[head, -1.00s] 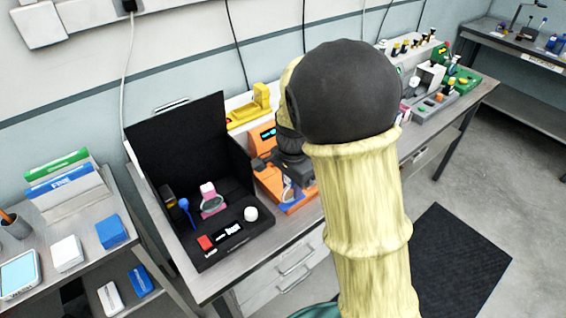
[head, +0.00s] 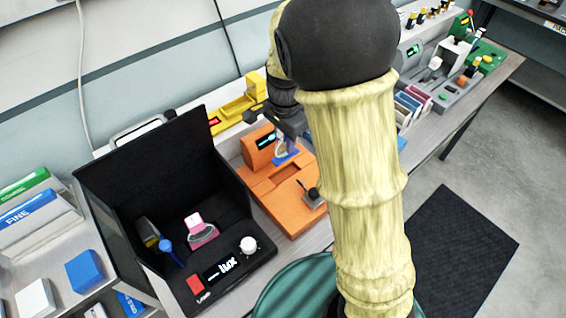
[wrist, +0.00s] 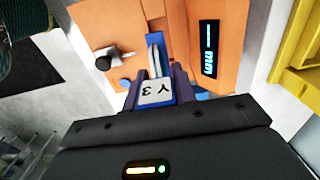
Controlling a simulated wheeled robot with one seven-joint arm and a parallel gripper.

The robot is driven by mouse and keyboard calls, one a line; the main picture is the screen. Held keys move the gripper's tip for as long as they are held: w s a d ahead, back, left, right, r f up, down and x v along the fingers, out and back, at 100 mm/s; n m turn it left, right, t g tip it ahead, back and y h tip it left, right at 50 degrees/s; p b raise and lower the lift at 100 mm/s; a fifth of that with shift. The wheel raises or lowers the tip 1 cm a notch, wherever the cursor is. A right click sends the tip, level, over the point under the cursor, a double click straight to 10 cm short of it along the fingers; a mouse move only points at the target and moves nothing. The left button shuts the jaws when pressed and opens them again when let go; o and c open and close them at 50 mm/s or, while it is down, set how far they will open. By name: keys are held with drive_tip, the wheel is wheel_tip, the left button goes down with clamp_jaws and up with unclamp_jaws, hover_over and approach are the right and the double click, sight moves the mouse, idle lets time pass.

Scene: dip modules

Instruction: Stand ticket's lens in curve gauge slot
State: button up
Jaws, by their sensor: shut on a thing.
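The orange curve gauge (head: 287,198) stands on the bench right of the black box, with a lit display; it also fills the upper wrist view (wrist: 110,25). My gripper (wrist: 158,92) is over it, its fingers shut on the blue-edged lens tab (wrist: 157,92), whose white face reads "Y 3". The lens (wrist: 153,52) extends from the tab toward the gauge, seen nearly edge-on. In the head view the lens (head: 282,143) shows below my gripper, near the gauge's display. No ticket is readable.
The open black box (head: 225,262) holds a pink-tabbed lens (head: 198,229), a blue tool and a white knob. A black stylus-like knob (wrist: 105,62) stands on the gauge. A yellow device (head: 238,103) is behind, and coloured holders (head: 410,102) stand to the right.

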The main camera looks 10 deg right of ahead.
sight(285, 154)
drive_tip(key=shift+w, duration=0.35)
drive_tip(key=shift+s, duration=0.1)
drive_tip(key=shift+s+r, duration=0.1)
drive_tip(key=shift+f, duration=3.2)
drive_tip(key=shift+f, duration=1.85)
drive_tip(key=shift+f, duration=0.1)
